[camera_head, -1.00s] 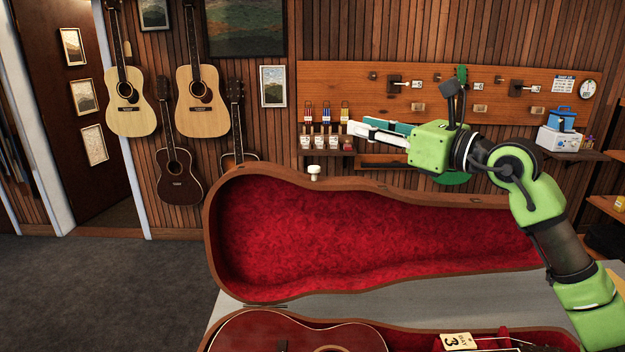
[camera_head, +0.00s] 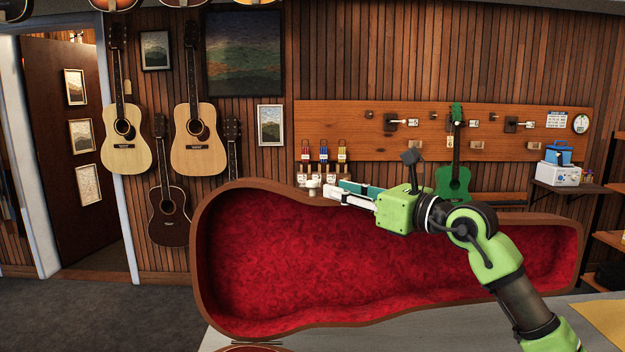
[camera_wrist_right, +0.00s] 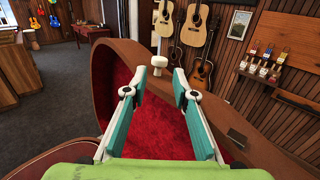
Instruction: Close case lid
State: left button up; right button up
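The case lid (camera_head: 300,255) stands open and upright, with a brown rim and red plush lining. A small white knob (camera_head: 313,186) shows at its top rim; the right wrist view also shows this knob (camera_wrist_right: 158,62), just beyond my fingertips. My right gripper (camera_head: 332,190) is in front of the lid's upper part, pointing left with its fingertips close to the knob. In the right wrist view, the gripper (camera_wrist_right: 158,93) has its two fingers apart with nothing between them. The case's lower part is almost wholly below the head view. My left gripper is not in view.
The case rests on a grey table (camera_head: 400,338). Guitars (camera_head: 125,145) and a green ukulele (camera_head: 454,180) hang on the wall behind. A shelf (camera_head: 570,187) with a white and blue box is at the right. Open floor (camera_head: 80,315) lies to the left.

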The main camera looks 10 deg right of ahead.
aim_at(317, 184)
jog(key=p+x, duration=0.2)
jog(key=x, duration=0.6)
jog(key=shift+w+a, duration=0.25)
jog(key=shift+w, duration=0.05)
grip_shut()
